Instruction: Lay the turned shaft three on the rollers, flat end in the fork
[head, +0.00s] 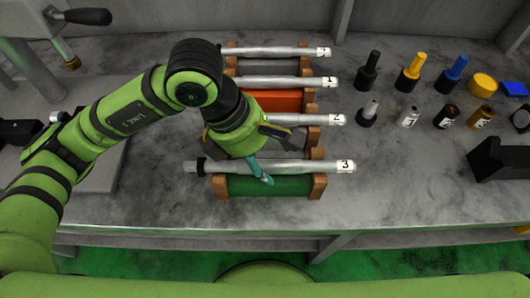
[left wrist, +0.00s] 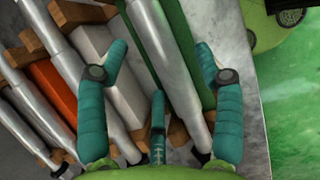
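Shaft three (head: 315,167), a silver bar with a white end tagged 3 at the right and a dark band near its left end, lies across the wooden end blocks of the green cradle (head: 245,187). My left gripper (head: 262,160) is over its middle, pointing down. In the left wrist view the gripper's teal fingers (left wrist: 158,75) are spread wide, with shaft three (left wrist: 165,50) running between them; I see no grip on it. I cannot make out the rollers or the fork. My right gripper is not in view.
Shafts tagged 1 (head: 290,82) and 2 (head: 300,119) and another tagged shaft (head: 280,51) lie on cradles behind. Several tool holders (head: 411,75) stand at right, near a black block (head: 500,158). Grey machine parts stand at left. The bench front is clear.

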